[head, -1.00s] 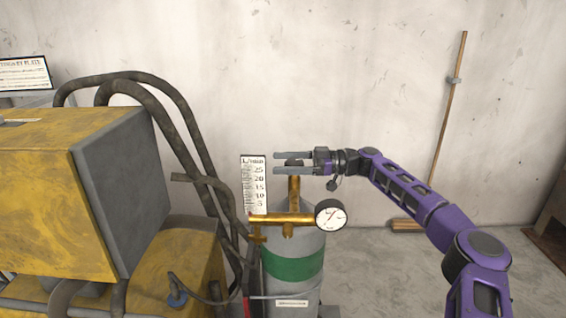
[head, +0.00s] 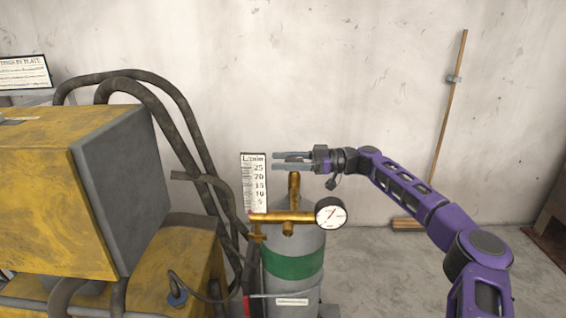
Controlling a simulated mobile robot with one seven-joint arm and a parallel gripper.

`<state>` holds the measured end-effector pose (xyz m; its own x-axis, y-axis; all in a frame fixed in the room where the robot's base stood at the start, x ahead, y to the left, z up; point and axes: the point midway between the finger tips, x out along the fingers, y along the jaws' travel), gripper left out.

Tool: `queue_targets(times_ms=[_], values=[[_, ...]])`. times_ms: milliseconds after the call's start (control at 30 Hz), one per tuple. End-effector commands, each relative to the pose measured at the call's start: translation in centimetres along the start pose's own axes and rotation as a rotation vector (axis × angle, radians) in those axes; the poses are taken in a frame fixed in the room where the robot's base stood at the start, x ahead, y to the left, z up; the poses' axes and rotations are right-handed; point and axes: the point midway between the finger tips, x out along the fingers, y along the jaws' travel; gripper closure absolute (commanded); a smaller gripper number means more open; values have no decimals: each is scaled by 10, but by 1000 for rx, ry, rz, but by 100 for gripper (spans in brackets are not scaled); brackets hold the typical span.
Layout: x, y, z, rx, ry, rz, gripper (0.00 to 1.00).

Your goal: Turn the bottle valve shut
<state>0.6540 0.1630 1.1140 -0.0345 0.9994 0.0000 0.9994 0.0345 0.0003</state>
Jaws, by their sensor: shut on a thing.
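The gas bottle (head: 309,241) is a grey cylinder with a green band, standing upright in the middle of the head view. A brass valve stem (head: 294,187) rises from its top. The valve knob (head: 293,159) is a small dark piece at the stem's top, mostly hidden by my gripper. My gripper (head: 285,161) comes in level from the right, its two grey fingers on either side of the knob, shut on it. A brass regulator (head: 283,217) with a round white gauge (head: 331,213) sits below the stem.
A white flow scale (head: 254,183) stands just left of the stem. Dark hoses (head: 186,112) and a yellow machine (head: 35,190) with a grey end panel fill the left. Floor right of the bottle is clear.

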Motion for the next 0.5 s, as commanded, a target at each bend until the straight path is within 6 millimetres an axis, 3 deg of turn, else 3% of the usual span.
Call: queue_targets(times_ms=[500], values=[[-2,7,8,-4,-3,310,92]])
